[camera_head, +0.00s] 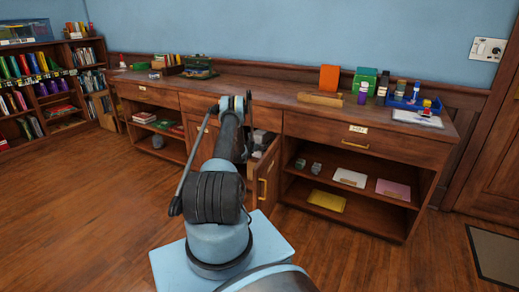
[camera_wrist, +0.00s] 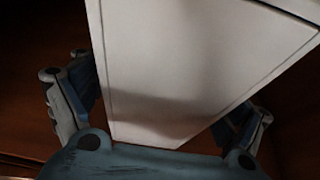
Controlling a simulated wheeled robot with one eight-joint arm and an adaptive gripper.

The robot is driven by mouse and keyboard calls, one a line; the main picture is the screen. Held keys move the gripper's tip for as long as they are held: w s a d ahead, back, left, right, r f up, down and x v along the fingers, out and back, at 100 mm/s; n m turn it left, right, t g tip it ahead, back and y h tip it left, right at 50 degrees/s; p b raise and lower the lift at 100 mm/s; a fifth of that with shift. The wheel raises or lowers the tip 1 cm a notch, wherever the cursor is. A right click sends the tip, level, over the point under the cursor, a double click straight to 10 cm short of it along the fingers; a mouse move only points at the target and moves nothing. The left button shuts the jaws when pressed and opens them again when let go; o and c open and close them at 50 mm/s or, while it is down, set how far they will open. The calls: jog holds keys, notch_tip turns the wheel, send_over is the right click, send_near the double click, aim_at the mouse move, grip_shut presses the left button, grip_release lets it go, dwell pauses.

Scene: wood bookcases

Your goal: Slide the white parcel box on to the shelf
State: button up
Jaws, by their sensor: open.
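The white parcel box (camera_wrist: 190,75) fills the middle of the wrist view, close to the camera, with its near corner low between the fingers. My gripper (camera_wrist: 160,112) is open, with one finger to the left of the box and one to the right. I cannot tell whether either finger touches it. In the head view my arm hides the gripper, and I cannot make out the held-close box there. The wooden shelf unit (camera_head: 371,222) stands at right, with an open upper and lower shelf under a drawer.
A flat white item (camera_head: 350,178), a pink one (camera_head: 393,190) and small grey items (camera_head: 308,166) lie on the upper shelf, a yellow packet (camera_head: 326,201) below. A cabinet door (camera_head: 268,178) stands open beside my arm. The floor (camera_head: 90,215) at left is clear.

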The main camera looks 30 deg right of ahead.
jog(key=v, duration=1.1)
jog(key=shift+s+a, duration=0.15)
jog(key=shift+a, duration=0.2)
jog(key=shift+r, duration=0.2)
